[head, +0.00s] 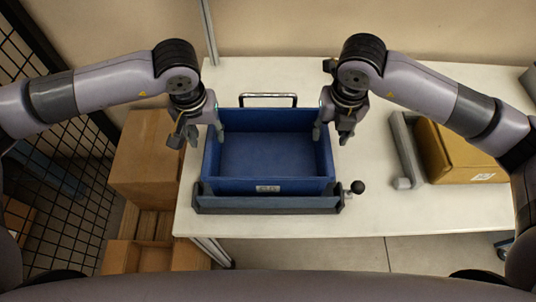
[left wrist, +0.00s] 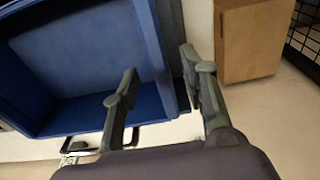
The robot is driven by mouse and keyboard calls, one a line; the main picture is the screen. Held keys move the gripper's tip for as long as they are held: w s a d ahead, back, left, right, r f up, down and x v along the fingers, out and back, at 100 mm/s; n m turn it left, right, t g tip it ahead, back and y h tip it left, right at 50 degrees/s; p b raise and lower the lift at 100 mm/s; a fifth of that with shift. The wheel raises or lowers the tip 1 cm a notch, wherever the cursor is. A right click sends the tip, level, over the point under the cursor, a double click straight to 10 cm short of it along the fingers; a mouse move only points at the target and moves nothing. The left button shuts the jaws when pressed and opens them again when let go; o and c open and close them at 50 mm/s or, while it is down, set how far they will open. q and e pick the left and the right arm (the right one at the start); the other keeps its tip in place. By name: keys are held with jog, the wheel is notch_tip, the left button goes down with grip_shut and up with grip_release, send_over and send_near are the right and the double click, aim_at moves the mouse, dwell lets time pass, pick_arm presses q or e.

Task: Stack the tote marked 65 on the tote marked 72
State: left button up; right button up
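One blue tote (head: 268,185) stands upright and open-topped on the white table; it looks empty. Its front label is too small to read, and I cannot make out a second tote. My left gripper (head: 199,137) is at the tote's left wall, one finger inside and one outside. In the left wrist view the fingers (left wrist: 160,95) are spread, with the tote's wall (left wrist: 156,50) between them and gaps showing. My right gripper (head: 330,136) is at the right wall, fingers apart, one inside and one outside; contact there is not clear.
A blue-grey bar (head: 265,204) with a black knob (head: 357,187) lies along the tote's front. A metal handle (head: 268,96) stands behind it. A grey rail (head: 405,150) and a cardboard box (head: 460,155) are at right. Cardboard boxes (head: 148,155) and wire mesh (head: 60,180) are at left.

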aim_at(209, 140)
pick_arm(q)
jog(key=shift+w+f, duration=0.15)
jog(key=shift+f, duration=1.05)
jog(key=shift+w+f, duration=0.15)
jog(key=shift+f, duration=1.05)
pick_arm(e)
jog(key=shift+w+f, duration=0.15)
jog(key=shift+f, duration=1.05)
jog(key=shift+w+f, duration=0.15)
jog(key=shift+f, duration=1.05)
pick_arm(q)
jog(key=shift+c, duration=0.4)
pick_arm(e)
jog(key=shift+c, duration=0.4)
pick_arm(q)
grip_shut()
pick_arm(e)
grip_shut()
jog(key=shift+r, duration=0.1)
